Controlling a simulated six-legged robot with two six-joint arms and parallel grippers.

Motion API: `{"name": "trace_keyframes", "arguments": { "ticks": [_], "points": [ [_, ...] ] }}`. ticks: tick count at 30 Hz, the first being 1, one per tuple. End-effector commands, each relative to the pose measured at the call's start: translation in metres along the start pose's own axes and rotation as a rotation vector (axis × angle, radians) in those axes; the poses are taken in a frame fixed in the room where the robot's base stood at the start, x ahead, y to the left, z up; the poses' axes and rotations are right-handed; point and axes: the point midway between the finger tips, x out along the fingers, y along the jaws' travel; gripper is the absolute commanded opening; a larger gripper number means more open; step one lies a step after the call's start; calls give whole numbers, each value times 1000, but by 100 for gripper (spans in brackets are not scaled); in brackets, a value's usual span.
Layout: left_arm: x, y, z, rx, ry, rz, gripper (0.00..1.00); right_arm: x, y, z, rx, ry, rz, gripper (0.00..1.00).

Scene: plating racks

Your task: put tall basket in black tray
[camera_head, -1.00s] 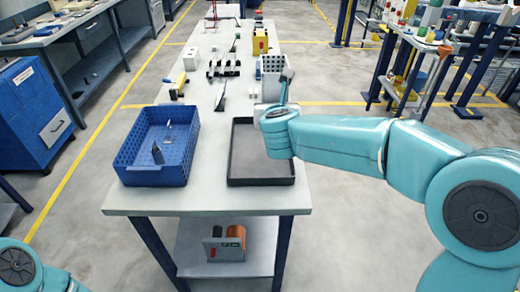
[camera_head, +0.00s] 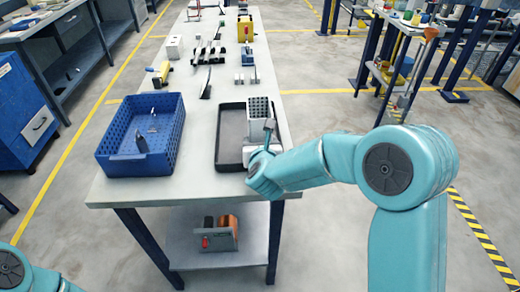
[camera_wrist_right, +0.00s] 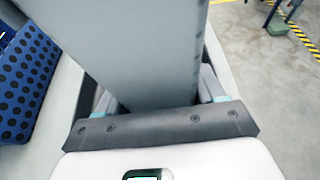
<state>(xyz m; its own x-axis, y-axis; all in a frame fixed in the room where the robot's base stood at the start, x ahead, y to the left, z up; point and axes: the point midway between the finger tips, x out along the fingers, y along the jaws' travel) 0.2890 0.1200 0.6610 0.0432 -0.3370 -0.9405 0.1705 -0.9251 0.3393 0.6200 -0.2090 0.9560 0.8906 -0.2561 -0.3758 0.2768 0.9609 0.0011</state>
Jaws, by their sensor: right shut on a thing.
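The tall basket (camera_head: 258,108) is a grey, upright box with a grid of holes in its top. In the head view it stands over the right part of the black tray (camera_head: 218,140). I cannot tell if its base touches the tray floor. My right gripper (camera_head: 268,138) is shut on the basket from the near side. In the right wrist view the basket (camera_wrist_right: 135,50) fills the space between the fingers and hides most of the tray. My left gripper is out of view.
A blue perforated basket (camera_head: 112,162) with small parts in it stands on the table left of the tray. Several small tools and blocks lie farther back on the table (camera_head: 195,180). A bare strip separates the blue basket from the tray.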

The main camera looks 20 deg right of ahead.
Motion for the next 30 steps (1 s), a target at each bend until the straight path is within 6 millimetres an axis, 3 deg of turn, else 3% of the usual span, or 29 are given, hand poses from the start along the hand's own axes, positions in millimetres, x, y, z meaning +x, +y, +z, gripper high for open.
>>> {"name": "trace_keyframes", "arguments": {
  "ticks": [4, 13, 14, 15, 16, 26, 30],
  "points": [
    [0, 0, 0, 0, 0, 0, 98, 8, 0, -17, 0, -3, -2, 31],
    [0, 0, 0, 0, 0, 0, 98, 10, 0, -20, 0, -4, 0, 31],
    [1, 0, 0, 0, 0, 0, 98, 10, 0, -23, 0, 1, 0, 75],
    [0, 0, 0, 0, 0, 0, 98, 10, 0, -22, 0, 1, 0, 88],
    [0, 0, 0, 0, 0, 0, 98, 10, 0, -22, 0, 1, 0, 94],
    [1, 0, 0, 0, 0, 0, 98, 6, 0, -22, 0, 0, 0, 94],
    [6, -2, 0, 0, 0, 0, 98, -13, 1, -22, -1, -2, 3, 94]
  ]
}}
